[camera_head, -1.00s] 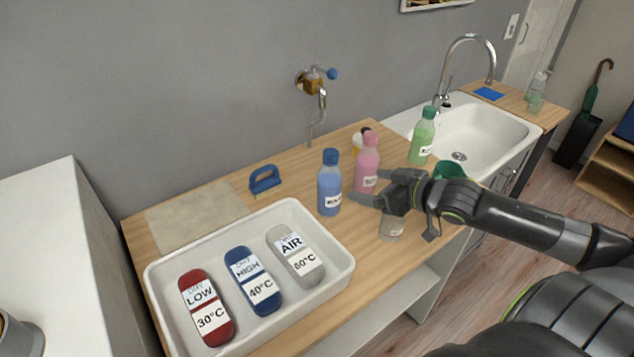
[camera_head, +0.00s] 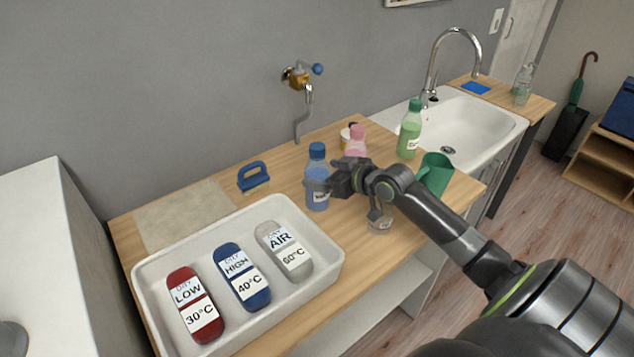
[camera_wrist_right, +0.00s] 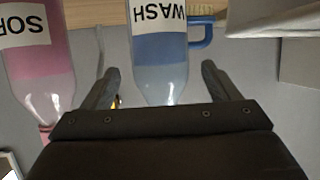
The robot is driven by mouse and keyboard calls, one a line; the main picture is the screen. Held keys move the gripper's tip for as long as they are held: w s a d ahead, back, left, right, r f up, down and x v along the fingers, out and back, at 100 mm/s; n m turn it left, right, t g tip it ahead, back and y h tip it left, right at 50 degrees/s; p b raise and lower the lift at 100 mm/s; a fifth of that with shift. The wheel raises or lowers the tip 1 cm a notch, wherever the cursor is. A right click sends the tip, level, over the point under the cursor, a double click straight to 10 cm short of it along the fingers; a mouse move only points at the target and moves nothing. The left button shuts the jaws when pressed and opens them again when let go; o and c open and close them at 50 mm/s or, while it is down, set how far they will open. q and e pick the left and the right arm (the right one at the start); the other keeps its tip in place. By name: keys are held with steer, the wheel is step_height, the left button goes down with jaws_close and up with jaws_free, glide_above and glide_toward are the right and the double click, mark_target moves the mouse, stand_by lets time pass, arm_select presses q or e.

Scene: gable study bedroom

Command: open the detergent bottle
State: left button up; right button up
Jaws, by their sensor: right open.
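The blue bottle (camera_head: 316,164) stands upright on the wooden counter with its blue cap (camera_head: 317,149) on. In the right wrist view its label reads WASH, upside down, and the blue bottle (camera_wrist_right: 160,60) lies between my fingers; its cap is hidden there by the gripper body. My right gripper (camera_head: 322,178) is open, with its fingers either side of the bottle below the cap. I cannot tell if they touch it. It also shows in the wrist view (camera_wrist_right: 160,74). My left gripper is not in view.
The pink bottle (camera_head: 355,143) stands close behind my right gripper, partly hidden. A white tray (camera_head: 336,247) with labelled pieces is in front. A blue-handled brush (camera_head: 254,176) is left.

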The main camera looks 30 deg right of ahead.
steer(key=shift+w+a+f, duration=0.15)
steer(key=shift+w+f, duration=0.05)
steer(key=shift+w, duration=0.25)
steer(key=shift+p+x, duration=0.75)
steer(key=shift+x, duration=1.4)
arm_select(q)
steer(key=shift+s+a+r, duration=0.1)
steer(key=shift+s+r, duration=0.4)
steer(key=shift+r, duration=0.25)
arm_select(e)
steer(key=shift+f, duration=0.15)
steer(key=shift+s, duration=0.1)
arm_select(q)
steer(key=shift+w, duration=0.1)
arm_select(e)
steer(key=c, duration=1.3)
